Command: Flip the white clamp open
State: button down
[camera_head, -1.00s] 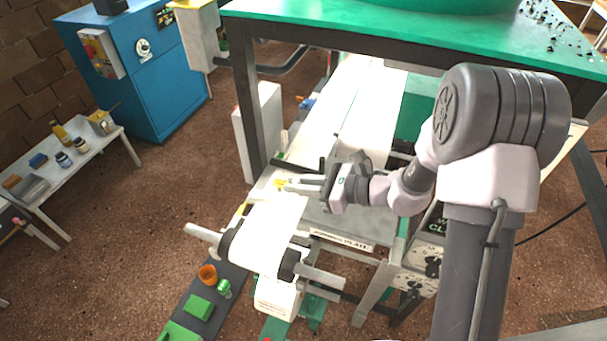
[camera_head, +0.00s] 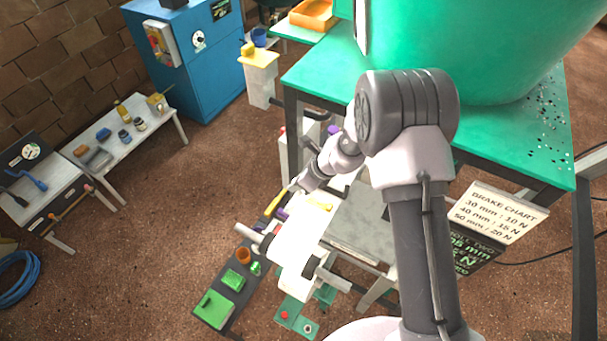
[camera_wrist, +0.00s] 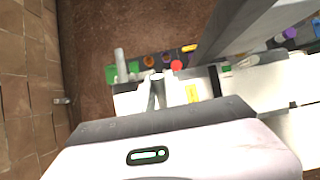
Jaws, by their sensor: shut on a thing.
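My gripper (camera_head: 290,188) is at the left edge of the white paper strip (camera_head: 298,232), low beside the roller stand. In the wrist view its narrow fingers (camera_wrist: 156,92) are close together over the paper's edge. It is shut on a small pale part that looks like the white clamp; the fingers and body hide most of it, so I cannot tell its angle.
A roller (camera_head: 315,268) bears the paper's near end. A dark board (camera_head: 213,322) with green blocks and an orange cup (camera_head: 243,255) lies at the left. The green table (camera_head: 310,75) stands above and behind.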

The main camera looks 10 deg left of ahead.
jog(key=shift+w+a+r+p, duration=0.1)
jog(key=shift+a+p, duration=0.1)
jog(key=shift+p, duration=0.35)
jog(key=c, duration=1.4)
grip_release()
jog(key=shift+a, duration=0.1)
jog(key=p+v, duration=0.1)
jog(key=v, duration=1.6)
jog(key=shift+w+r, duration=0.1)
jog(key=shift+r, duration=0.15)
jog(key=shift+a, duration=0.1)
